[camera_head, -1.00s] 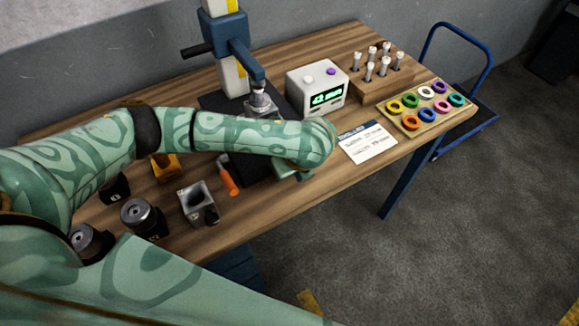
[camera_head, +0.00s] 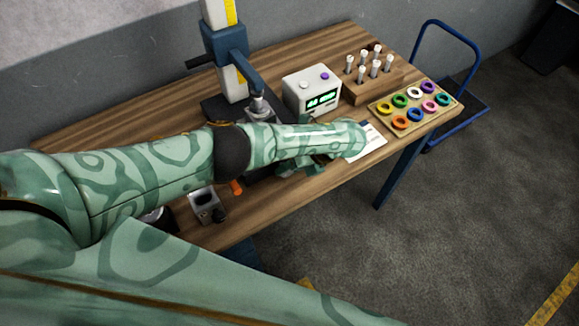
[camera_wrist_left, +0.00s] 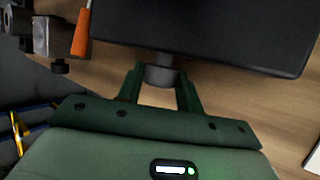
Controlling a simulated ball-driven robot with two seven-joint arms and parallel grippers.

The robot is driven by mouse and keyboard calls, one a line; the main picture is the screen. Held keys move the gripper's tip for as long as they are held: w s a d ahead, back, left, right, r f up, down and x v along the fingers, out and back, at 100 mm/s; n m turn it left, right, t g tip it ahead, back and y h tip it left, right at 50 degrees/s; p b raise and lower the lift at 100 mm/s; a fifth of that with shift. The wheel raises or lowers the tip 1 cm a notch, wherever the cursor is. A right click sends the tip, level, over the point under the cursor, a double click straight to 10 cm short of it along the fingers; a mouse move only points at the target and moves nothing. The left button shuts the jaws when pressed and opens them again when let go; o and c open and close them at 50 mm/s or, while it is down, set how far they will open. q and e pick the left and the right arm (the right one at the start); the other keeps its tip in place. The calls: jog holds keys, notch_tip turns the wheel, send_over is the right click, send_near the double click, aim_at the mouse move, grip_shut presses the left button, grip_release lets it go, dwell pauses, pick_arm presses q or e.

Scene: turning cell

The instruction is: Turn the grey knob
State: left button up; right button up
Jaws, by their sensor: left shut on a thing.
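The grey knob (camera_wrist_left: 160,76) is a short dark grey cylinder at the front edge of a black base (camera_wrist_left: 205,35) in the left wrist view. My left gripper (camera_wrist_left: 159,84) has one green finger on each side of the knob and is shut on it. In the head view my left gripper (camera_head: 302,167) is low at the front edge of the table, partly under my own forearm. The knob is hidden there. The black base carries a blue and white column stand (camera_head: 226,45). My right gripper is not in view.
A white box with a green display (camera_head: 312,92) stands behind my forearm. A white card (camera_head: 366,140), a wooden block of pegs (camera_head: 372,88) and a tray of coloured rings (camera_head: 458,109) are to the right. A metal block (camera_head: 207,203) and an orange handle (camera_head: 236,187) lie nearer.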

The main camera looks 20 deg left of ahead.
pick_arm(q)
jog(key=shift+f, duration=0.1)
dwell(0.5)
jog(key=o, duration=0.9)
jog(key=shift+c, duration=0.2)
jog(key=shift+o, duration=0.7)
jog(key=shift+s, duration=0.1)
